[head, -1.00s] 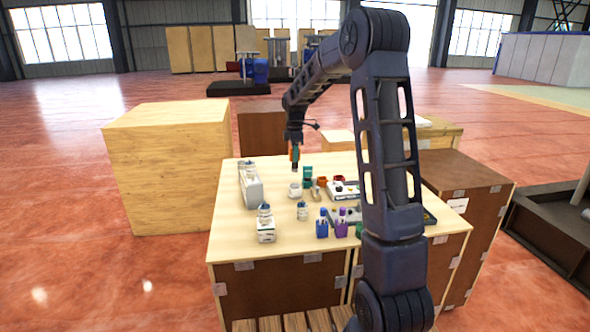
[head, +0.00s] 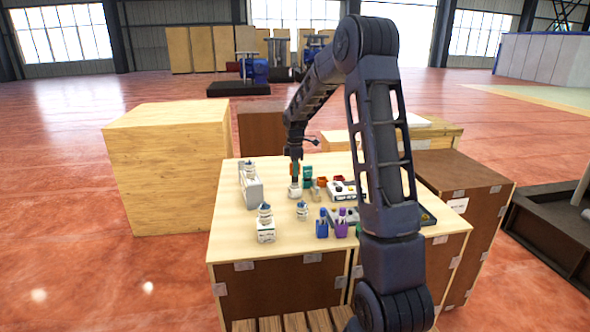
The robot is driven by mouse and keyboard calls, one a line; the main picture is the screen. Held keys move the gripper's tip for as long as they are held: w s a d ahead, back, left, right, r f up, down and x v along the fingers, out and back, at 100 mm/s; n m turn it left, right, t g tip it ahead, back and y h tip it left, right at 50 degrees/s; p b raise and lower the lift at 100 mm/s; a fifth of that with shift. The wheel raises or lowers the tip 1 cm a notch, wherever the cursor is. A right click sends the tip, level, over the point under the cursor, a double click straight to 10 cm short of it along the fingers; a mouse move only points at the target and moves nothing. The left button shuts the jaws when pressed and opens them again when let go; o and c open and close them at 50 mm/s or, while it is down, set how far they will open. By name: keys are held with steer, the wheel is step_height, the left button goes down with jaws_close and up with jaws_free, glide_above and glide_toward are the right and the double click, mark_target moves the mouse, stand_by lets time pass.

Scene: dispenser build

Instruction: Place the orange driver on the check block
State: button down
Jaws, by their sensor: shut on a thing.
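The orange driver (head: 293,169) is upright in my gripper (head: 294,160), at the back middle of the wooden table. My gripper is shut on the driver's upper part; the fingers are small and hard to make out. The driver's lower end meets or stands just in front of a small white piece (head: 295,191) on the table. This white piece may be the check block; I cannot tell for sure. I cannot tell whether the driver touches it.
A grey-white box (head: 252,190) stands to the left. White bottles (head: 266,232) (head: 302,210) stand in front. A green piece (head: 307,174) is close on the right. Blue (head: 322,228) and purple (head: 341,227) containers stand at the front. The table's front left (head: 233,240) is clear.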

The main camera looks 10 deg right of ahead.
steer(key=c, duration=1.3)
jaws_free()
steer(key=shift+c, duration=0.2)
step_height(320, 180, up, 12)
steer(key=shift+f, duration=0.15)
steer(key=s+d+r+m+t, duration=0.1)
steer(key=s+d+r+m, duration=0.15)
steer(key=s, duration=0.35)
steer(key=s+d+r+m, duration=0.1)
steer(key=s+r+m, duration=0.1)
steer(key=s+r, duration=0.25)
steer(key=s+d+f+m+t, duration=0.1)
steer(key=s+d+m, duration=0.2)
steer(key=s, duration=1.2)
steer(key=s+d+f+m+t, duration=0.2)
steer(key=s+m, duration=0.8)
steer(key=s, duration=0.5)
steer(key=shift+s+d+f+t, duration=0.3)
steer(key=shift+d, duration=0.4)
steer(key=shift+m, duration=0.25)
